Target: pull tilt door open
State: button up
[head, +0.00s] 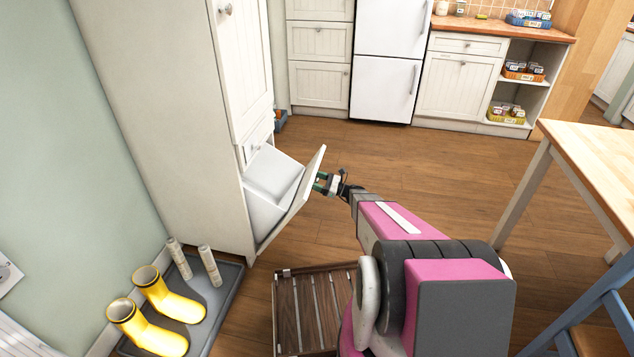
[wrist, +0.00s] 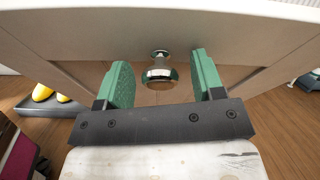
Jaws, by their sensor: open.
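The tilt door (head: 303,196) is at the bottom of the tall white cabinet (head: 165,95). It is tipped outward at the top, and a white bin (head: 272,180) shows behind it. In the wrist view the door's panel (wrist: 150,28) fills the top, with a round metal knob (wrist: 160,74) on it. My gripper (head: 324,183) is at the door's outer face. In the wrist view my gripper (wrist: 160,82) is open, with one green finger on each side of the knob. Gaps show between the knob and both fingers.
Yellow boots (head: 157,297) stand in a grey tray (head: 231,297) at the lower left. A slatted wooden crate (head: 312,312) lies on the floor near my base. A wooden table (head: 592,160) stands at the right. The floor beyond the door is clear.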

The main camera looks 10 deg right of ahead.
jog(key=v, duration=1)
jog(key=shift+d, duration=0.2)
jog(key=shift+f, duration=0.15)
